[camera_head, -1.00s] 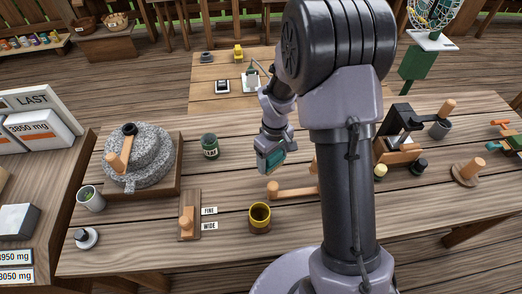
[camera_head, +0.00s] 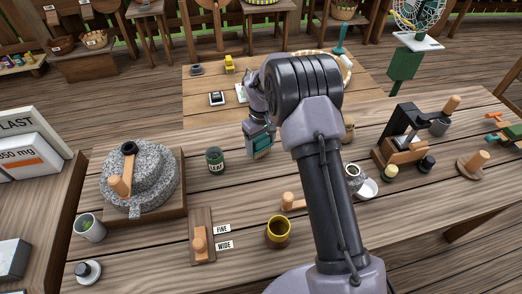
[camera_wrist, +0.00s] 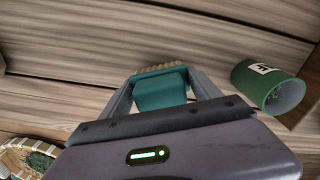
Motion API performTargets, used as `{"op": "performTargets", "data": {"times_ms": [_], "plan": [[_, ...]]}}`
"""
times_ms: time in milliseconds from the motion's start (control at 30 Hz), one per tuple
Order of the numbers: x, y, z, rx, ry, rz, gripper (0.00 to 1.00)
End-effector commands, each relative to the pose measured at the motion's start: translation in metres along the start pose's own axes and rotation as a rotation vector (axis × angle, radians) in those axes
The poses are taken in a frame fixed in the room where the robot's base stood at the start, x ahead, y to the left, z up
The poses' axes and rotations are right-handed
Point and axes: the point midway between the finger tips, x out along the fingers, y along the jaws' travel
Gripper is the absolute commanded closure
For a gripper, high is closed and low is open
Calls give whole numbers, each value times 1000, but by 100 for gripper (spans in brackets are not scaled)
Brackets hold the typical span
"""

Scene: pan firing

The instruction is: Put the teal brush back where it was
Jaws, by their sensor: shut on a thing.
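My gripper (camera_head: 259,147) is shut on the teal brush (camera_head: 262,144), above the table behind the wooden handle. In the wrist view the teal brush (camera_wrist: 160,90) sits between the two fingers, with its tan bristles pointing away from the palm. It appears clear of the table, though the exact gap is hard to judge. A dark green labelled tin (camera_head: 215,160) stands to the left of the gripper; a green cup-like tin (camera_wrist: 268,88) shows at the right in the wrist view.
The stone mill (camera_head: 142,180) stands at the left. A wooden press (camera_head: 405,145) stands at the right. A back table (camera_head: 205,110) holds small items. Table between tin and lever board is bare.

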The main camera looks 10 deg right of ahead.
Motion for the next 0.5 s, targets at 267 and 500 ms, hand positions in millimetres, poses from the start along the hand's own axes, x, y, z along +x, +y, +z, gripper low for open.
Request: {"op": "performTargets", "data": {"times_ms": [267,500], "plan": [[20,0,0,0,0,0,88],[23,0,1,0,0,0,12]]}}
